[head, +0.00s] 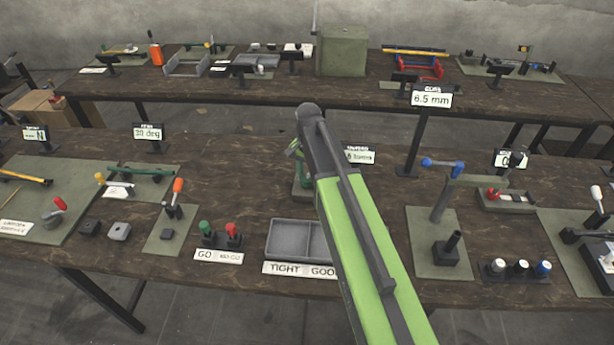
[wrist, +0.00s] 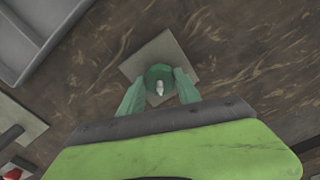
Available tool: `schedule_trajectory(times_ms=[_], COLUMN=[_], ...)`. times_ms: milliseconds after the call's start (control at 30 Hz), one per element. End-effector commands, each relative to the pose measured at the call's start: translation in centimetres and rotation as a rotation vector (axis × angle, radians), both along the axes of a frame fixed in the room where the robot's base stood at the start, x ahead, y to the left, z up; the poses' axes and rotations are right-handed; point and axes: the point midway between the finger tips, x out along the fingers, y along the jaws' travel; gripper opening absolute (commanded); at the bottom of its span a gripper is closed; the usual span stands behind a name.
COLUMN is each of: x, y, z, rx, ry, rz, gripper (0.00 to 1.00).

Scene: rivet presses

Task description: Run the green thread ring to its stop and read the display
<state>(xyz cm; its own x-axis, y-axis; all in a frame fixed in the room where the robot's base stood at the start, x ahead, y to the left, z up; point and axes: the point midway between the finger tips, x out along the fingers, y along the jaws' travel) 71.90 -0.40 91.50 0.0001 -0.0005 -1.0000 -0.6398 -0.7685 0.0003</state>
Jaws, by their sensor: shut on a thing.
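The green thread ring (wrist: 153,73) sits around a pale pin or screw tip on a square grey-green base (wrist: 137,66) in the wrist view. My gripper (wrist: 159,84) has its two green fingers on either side of the ring and is shut on it. In the head view my green and black arm hides most of this spot; part of a green stand (head: 302,187) shows left of the arm. A small white display (head: 360,157) stands just right of the arm, partly covered; its text is too small to read surely.
A grey two-part tray (head: 270,251) marked "TIGHT" and "GOOD" lies in front. Green and red-handled gauges (head: 218,238) stand left of it. A post fixture with a blue handle (head: 442,180) stands to the right.

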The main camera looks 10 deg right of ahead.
Motion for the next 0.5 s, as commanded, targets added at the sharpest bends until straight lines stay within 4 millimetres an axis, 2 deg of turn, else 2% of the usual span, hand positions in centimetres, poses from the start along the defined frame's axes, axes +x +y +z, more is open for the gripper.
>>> schedule_trajectory(times_ms=[200, 500], x=[0.2, 0.22], y=[0.05, 0.06], z=[0.03, 0.03], rx=[0.002, 0.003], ry=[-0.006, -0.005], rz=[-0.101, -0.157], gripper=[0.0, 0.0])
